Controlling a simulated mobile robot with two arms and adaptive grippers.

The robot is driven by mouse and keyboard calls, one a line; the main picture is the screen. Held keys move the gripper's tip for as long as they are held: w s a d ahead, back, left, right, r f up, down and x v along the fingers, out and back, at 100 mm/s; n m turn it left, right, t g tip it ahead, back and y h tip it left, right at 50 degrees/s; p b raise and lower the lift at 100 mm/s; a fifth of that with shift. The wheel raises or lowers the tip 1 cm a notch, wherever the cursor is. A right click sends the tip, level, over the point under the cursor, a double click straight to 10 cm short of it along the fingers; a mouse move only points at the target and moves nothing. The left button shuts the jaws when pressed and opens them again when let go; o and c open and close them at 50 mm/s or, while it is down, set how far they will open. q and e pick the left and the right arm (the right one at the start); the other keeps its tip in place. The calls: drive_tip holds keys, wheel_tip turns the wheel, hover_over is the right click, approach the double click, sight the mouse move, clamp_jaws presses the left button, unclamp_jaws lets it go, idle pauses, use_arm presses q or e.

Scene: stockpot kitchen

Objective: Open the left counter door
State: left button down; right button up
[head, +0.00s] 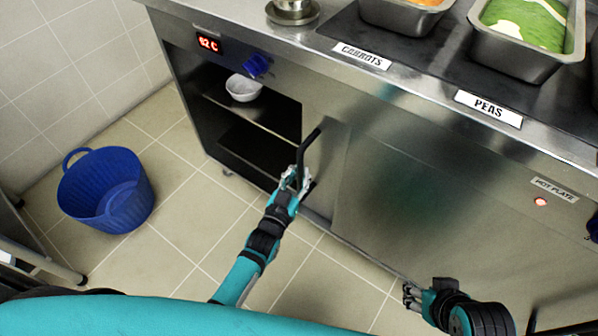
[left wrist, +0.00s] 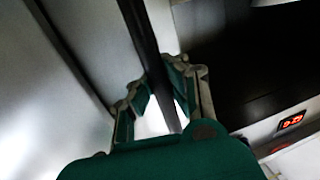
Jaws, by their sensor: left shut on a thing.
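The left counter door (head: 334,165) is a steel panel standing partly open. The cabinet's dark interior (head: 255,150) shows to its left. A black bar handle (head: 308,143) runs slanting along the door, and it also shows in the left wrist view (left wrist: 138,28). My left gripper (head: 294,178) is shut around the lower part of the handle. In the left wrist view its two fingers (left wrist: 158,88) stand either side of the bar. My right gripper (head: 411,294) is low in front of the right counter panel, apart from it; its finger opening is unclear.
A white bowl (head: 242,88) stands on the cabinet's upper shelf. A blue basket (head: 105,195) is on the tiled floor at left. Food pans (head: 530,60) sit on the counter top. A blue knob (head: 257,66) and red display (head: 209,43) are above the opening. Floor between basket and counter is clear.

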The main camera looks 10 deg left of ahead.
use_arm(q)
drive_tip(key=c, duration=1.4)
unclamp_jaws()
drive_tip(key=shift+s+a+f, duration=0.1)
drive_tip(key=shift+s+a, duration=0.05)
drive_tip(key=shift+s, duration=0.1)
drive_tip(key=shift+o, duration=0.8)
drive_tip(key=shift+w, duration=0.1)
drive_tip(key=s+a, duration=0.2)
drive_tip(key=s, duration=0.9)
drive_tip(key=shift+s+a, duration=0.15)
drive_tip(key=shift+s, duration=0.25)
